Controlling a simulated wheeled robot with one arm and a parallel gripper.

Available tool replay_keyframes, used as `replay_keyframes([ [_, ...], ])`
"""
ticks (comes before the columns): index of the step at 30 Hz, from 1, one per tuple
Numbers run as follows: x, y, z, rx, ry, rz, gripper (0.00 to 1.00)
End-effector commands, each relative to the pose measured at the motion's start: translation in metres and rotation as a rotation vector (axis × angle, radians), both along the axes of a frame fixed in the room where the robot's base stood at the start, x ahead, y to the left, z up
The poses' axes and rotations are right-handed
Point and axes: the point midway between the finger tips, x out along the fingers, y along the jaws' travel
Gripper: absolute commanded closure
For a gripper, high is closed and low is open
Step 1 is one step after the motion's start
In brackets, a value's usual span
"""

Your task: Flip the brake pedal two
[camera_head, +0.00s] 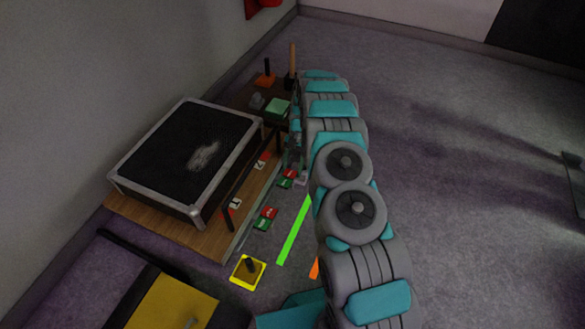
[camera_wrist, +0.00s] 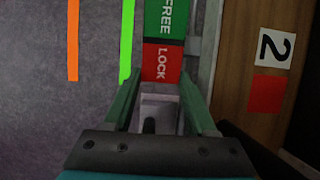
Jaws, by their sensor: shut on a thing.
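Brake pedal two is the grey block (camera_wrist: 158,104) between my fingers in the wrist view. It sits right beside the red LOCK half (camera_wrist: 161,62) of its label; the green FREE half (camera_wrist: 166,18) lies beyond. My gripper (camera_wrist: 160,92) is shut on the pedal, one green finger on each side. A white plate with a 2 (camera_wrist: 274,48) is to the right. In the head view my gripper (camera_head: 297,172) is low at the board's edge, beside the farther red and green label (camera_head: 287,178). My arm hides most of the pedal there.
A black-topped case (camera_head: 185,150) stands on the wooden board (camera_head: 215,243). A nearer red and green label (camera_head: 265,218) lies along the edge. A yellow pad with a black post (camera_head: 248,271) is in front. Green (camera_head: 294,230) and orange floor strips (camera_head: 315,268) lie nearby.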

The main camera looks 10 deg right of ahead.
Motion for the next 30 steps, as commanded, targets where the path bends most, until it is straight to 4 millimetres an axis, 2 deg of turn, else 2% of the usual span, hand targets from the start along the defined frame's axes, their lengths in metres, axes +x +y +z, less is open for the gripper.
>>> replay_keyframes([
  [3, 0.001, 0.001, 0.000, 0.001, -0.002, 0.000, 0.98],
  [4, 0.001, 0.001, 0.000, 0.001, -0.002, 0.000, 0.39],
  [11, 0.000, 0.000, 0.000, 0.000, -0.001, 0.000, 0.13],
  [22, 0.002, -0.001, 0.005, -0.001, -0.003, 0.000, 0.12],
  [30, 0.014, -0.009, 0.038, -0.001, -0.003, 0.000, 0.12],
])
